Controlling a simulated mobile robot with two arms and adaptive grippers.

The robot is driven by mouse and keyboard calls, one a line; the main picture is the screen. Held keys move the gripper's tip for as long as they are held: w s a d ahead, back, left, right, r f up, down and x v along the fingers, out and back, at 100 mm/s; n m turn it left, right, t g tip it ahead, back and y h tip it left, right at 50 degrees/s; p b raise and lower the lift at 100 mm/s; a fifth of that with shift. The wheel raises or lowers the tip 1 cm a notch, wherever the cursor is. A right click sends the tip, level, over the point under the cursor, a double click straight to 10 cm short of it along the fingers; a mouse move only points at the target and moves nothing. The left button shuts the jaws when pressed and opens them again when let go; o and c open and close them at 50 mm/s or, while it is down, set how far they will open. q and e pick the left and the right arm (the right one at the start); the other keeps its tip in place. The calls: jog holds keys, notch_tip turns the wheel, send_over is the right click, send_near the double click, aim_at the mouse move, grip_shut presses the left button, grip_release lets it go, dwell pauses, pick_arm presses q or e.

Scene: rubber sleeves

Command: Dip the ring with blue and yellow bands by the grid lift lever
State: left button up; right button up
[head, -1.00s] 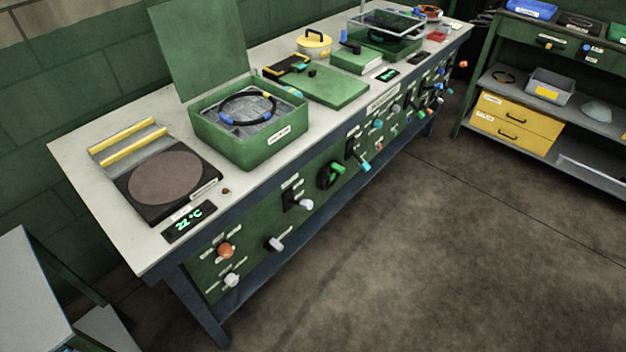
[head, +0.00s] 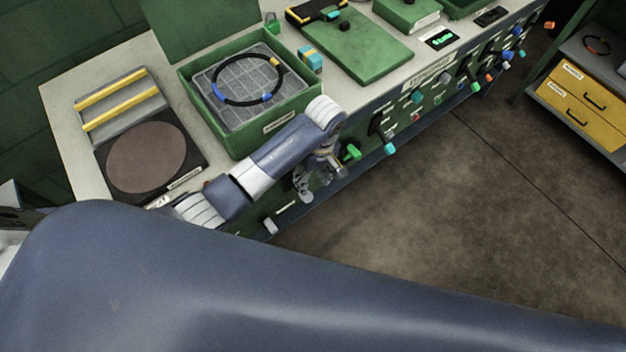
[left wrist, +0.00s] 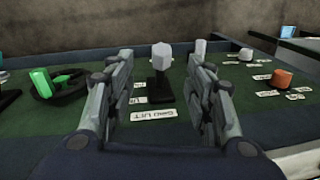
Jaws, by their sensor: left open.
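A black ring with blue and yellow bands (head: 217,92) lies on a clear grid inside the open green box (head: 240,145) on the bench. The grid lift lever (left wrist: 161,57), with a pale grey faceted knob on a dark stem, shows in the left wrist view above a plate lettered GRID LIFT (left wrist: 154,114). My left gripper (head: 320,170) is at the bench's front panel, below the box. In the left wrist view its open fingers (left wrist: 161,75) stand either side of the lever, which appears beyond them; contact cannot be told. My right gripper is not in view.
A green handle (head: 351,153) is close to the right of my left gripper. An orange knob (left wrist: 281,77) shows on the panel in the wrist view. A round brown plate (head: 146,157) is left of the box. The floor in front is clear.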

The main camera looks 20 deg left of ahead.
aim_at(308, 196)
pick_arm(q)
jog(key=shift+s+f, duration=0.1)
jog(key=f, duration=0.2)
jog(key=s+f, duration=0.1)
jog(key=f, duration=0.1)
jog(key=shift+a, duration=0.35)
notch_tip(308, 196, down, 5)
jog(key=shift+a+f, duration=0.1)
jog(key=shift+a, duration=0.05)
jog(key=shift+f, duration=0.4)
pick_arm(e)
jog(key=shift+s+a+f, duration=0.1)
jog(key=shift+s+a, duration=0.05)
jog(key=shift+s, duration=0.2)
pick_arm(q)
grip_shut()
jog(key=shift+a, duration=0.1)
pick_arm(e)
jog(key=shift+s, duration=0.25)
